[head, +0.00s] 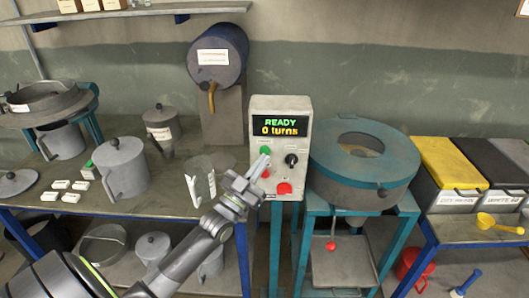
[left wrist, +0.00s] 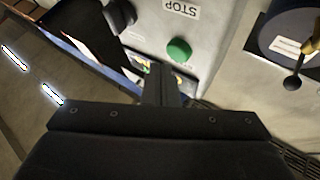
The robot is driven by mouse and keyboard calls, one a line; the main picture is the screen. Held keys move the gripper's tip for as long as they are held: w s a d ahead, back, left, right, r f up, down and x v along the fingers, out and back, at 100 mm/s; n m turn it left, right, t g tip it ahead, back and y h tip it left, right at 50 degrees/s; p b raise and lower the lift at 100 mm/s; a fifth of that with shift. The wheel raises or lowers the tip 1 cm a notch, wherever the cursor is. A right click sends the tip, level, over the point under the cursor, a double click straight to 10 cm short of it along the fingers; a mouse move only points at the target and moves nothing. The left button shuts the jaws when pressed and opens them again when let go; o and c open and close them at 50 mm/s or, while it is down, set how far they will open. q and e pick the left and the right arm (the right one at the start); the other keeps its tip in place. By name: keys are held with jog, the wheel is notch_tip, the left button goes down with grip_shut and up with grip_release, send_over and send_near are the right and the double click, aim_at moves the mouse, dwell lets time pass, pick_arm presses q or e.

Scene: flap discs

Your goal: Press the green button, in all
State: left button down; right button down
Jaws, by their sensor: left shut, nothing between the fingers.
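The grey control box (head: 280,128) stands in the middle of the head view. Its lit display (head: 280,126) reads "READY" and "0 turns". The green button (head: 265,150) is at its upper left, beside a black knob (head: 291,160). My left gripper (head: 261,163) is shut and empty in front of the box, its tips just below the green button in the picture. In the left wrist view the green button (left wrist: 179,50) shows whole, up and right of the finger tips (left wrist: 161,72). I see a gap in the picture; the depth between them is unclear. My right gripper is not in view.
Red buttons (head: 284,188) sit lower on the box. A round teal-rimmed machine (head: 335,165) stands close on the right. Yellow and black lidded bins (head: 450,165) are at far right.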

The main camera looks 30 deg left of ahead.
pick_arm(q)
jog(key=shift+w+a, duration=0.1)
jog(key=shift+w, duration=0.05)
jog(key=shift+w+a, duration=0.15)
jog(key=shift+w, duration=0.1)
